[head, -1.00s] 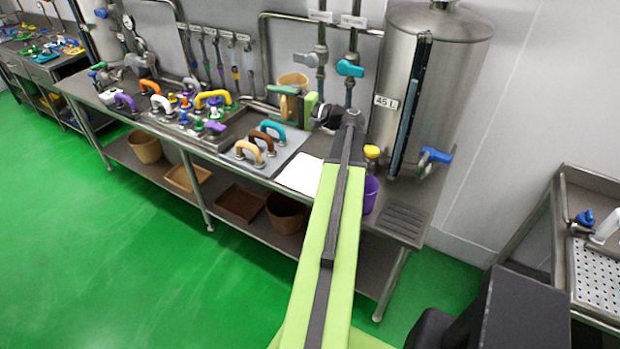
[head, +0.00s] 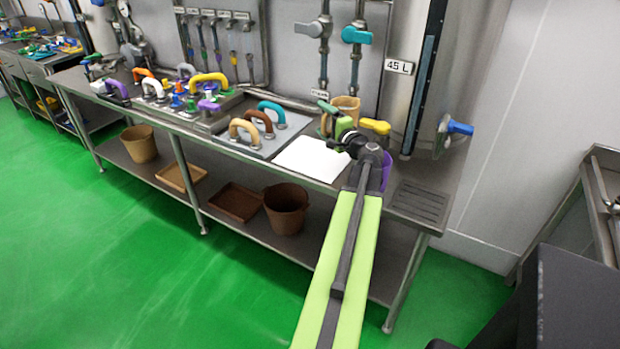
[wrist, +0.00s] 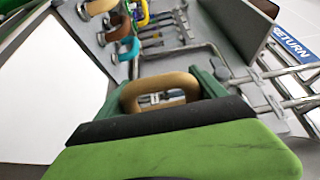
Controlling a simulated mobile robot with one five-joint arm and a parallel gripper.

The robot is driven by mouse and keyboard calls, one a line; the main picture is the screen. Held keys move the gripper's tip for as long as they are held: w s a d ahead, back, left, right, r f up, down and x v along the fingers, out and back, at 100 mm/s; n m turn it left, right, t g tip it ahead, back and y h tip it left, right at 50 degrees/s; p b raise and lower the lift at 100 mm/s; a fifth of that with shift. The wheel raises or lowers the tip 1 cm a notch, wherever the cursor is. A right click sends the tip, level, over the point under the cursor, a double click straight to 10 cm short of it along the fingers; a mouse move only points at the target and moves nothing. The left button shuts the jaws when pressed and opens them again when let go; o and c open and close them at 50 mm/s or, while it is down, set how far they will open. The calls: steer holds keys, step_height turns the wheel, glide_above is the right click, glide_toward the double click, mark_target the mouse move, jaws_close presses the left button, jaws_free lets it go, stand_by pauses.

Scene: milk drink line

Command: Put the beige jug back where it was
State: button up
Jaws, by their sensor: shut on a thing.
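The beige jug (head: 347,103) is at the far side of my gripper (head: 331,118) in the head view, above the back of the counter and right of the white sheet (head: 312,158). My arm and gripper hide its lower part, so I cannot tell if it touches the counter. In the wrist view, the jug's beige handle (wrist: 158,86) stands between the green fingers of my gripper (wrist: 160,93), which is shut on it.
A purple vessel (head: 387,172) and a yellow-handled item (head: 376,127) are close on the right. A grey tray (head: 265,145) with several arched handles lies left of the sheet. The sheet is bare.

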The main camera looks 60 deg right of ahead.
steer(key=w+a+f+b, duration=0.1)
steer(key=w+f+b, duration=0.2)
steer(key=f, duration=0.1)
steer(key=w+a+f+b, duration=0.1)
steer(key=w+f+b, duration=0.2)
steer(key=f+b, duration=0.1)
steer(key=w+a+f+b, duration=0.2)
steer(key=w+f+b, duration=0.2)
steer(key=shift+w+a, duration=0.1)
steer(key=shift+r, duration=0.2)
steer(key=shift+f, duration=0.1)
steer(key=o, duration=1.8)
